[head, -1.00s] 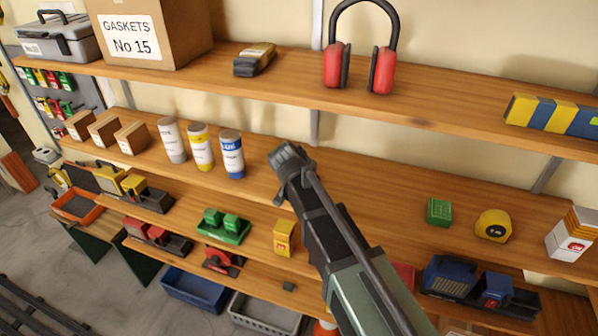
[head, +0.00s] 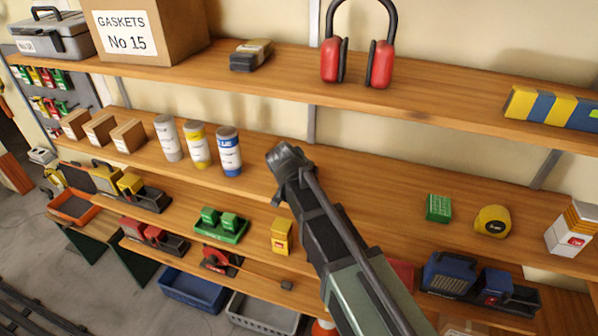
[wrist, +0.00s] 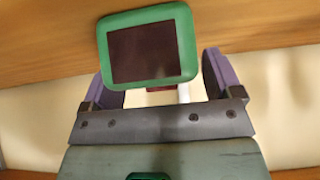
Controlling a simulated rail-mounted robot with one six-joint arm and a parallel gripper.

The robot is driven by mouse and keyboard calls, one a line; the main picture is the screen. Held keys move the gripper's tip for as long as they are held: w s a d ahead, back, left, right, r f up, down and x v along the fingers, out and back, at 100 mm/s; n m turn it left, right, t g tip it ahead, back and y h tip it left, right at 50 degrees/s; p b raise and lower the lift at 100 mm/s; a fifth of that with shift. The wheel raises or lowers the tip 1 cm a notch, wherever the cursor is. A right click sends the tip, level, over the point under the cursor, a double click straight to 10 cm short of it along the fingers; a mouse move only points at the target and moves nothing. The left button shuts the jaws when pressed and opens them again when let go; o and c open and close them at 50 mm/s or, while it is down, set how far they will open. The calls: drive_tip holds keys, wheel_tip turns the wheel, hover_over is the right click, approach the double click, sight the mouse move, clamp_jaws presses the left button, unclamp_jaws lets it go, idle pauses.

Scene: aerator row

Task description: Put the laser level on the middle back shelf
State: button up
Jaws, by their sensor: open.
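In the wrist view a green-framed block with a dark flat face (wrist: 150,45) shows at the mouth of my gripper (wrist: 160,80); it looks like the laser level, but I cannot be sure. The gripper's two purple fingers stand apart, one on each side of its lower part. I cannot tell whether they touch it. A small red part and a white part show below it. In the head view my arm reaches up to the middle back shelf (head: 375,185), and its far end hides the fingers and the block.
The middle shelf holds three cylinders (head: 198,146), small boxes (head: 127,136), a green block (head: 438,208), a yellow tape measure (head: 492,221) and a white-orange box (head: 572,229). Bare wood lies between the cylinders and the green block. Red earmuffs (head: 380,65) stand on the shelf above.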

drive_tip(key=p+v, duration=0.4)
drive_tip(key=v, duration=0.2)
drive_tip(key=shift+w+d+r, duration=0.1)
drive_tip(key=shift+w+r, duration=0.05)
drive_tip(key=shift+r, duration=0.1)
drive_tip(key=shift+s+a+f+b, duration=0.2)
drive_tip(key=shift+s+f, duration=0.1)
drive_tip(key=shift+s, duration=0.3)
drive_tip(key=shift+s+a+f+b, duration=0.15)
drive_tip(key=shift+s+f, duration=0.15)
drive_tip(key=shift+s, duration=0.3)
drive_tip(key=s+a, duration=0.3)
drive_tip(key=s, duration=0.6)
drive_tip(key=s+d+f+n+g+y, duration=0.1)
drive_tip(key=s+d+f+g, duration=0.1)
drive_tip(key=d, duration=1)
drive_tip(key=s+d+f+n+g+y, duration=0.1)
drive_tip(key=s+d+g, duration=0.3)
drive_tip(key=d, duration=0.8)
drive_tip(key=shift+s+d+f+n+g, duration=0.3)
drive_tip(key=shift+s+f+n+g, duration=0.1)
drive_tip(key=shift+f+n+g, duration=0.4)
drive_tip(key=shift+r, duration=0.1)
